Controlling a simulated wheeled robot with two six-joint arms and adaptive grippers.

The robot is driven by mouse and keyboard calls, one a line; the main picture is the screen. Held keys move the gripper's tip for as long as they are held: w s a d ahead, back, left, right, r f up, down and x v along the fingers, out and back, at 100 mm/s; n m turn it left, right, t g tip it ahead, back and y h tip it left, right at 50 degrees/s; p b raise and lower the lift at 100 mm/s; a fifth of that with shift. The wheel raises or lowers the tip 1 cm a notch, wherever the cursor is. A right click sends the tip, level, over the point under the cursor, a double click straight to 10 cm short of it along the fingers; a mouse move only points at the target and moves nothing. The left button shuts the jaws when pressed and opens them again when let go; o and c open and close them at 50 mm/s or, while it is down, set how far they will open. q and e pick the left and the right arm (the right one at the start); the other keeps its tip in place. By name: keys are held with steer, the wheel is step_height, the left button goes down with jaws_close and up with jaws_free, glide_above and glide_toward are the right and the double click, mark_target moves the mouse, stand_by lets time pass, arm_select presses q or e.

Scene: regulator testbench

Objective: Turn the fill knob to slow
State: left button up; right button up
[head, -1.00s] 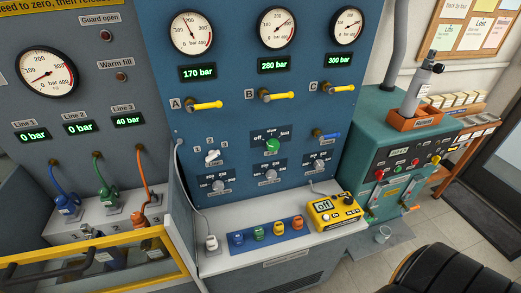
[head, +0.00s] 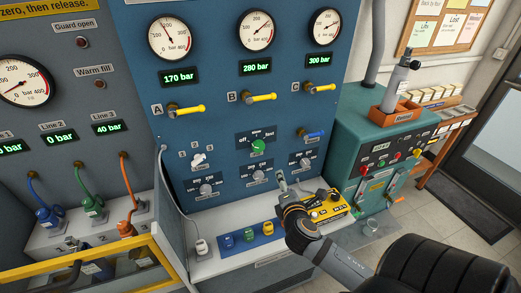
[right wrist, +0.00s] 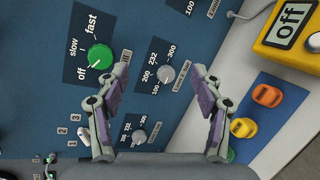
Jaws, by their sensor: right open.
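The green fill knob (head: 258,146) sits on the blue panel under a dark label plate reading off, slow and fast. In the right wrist view the knob (right wrist: 100,57) is at the upper left, and its white mark appears to point toward off. My right gripper (head: 305,190) is open and empty, in front of the lower panel, below and right of the knob. In the right wrist view its fingers (right wrist: 162,72) are spread over a grey dial, with the green knob just outside the left finger. My left gripper is not in view.
Grey dials (head: 207,187) flank the knob's lower area. Yellow levers (head: 261,98) are above, and a blue lever (head: 313,134) is to the right. A yellow meter (right wrist: 288,28) and coloured plugs (right wrist: 268,95) are on the ledge below.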

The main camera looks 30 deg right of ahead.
mark_target(259, 148)
steer(key=w+a+r+n+t+y, duration=0.25)
steer(key=w+r+n+t, duration=0.2)
steer(key=n, duration=0.75)
steer(key=p+x, duration=0.1)
steer(key=x, duration=0.2)
steer(key=p+x, duration=0.1)
steer(key=x, duration=0.2)
steer(key=p+x, duration=0.1)
steer(key=x, duration=0.3)
steer(key=shift+w+r, duration=0.1)
steer(key=shift+r, duration=0.15)
steer(key=c, duration=1.1)
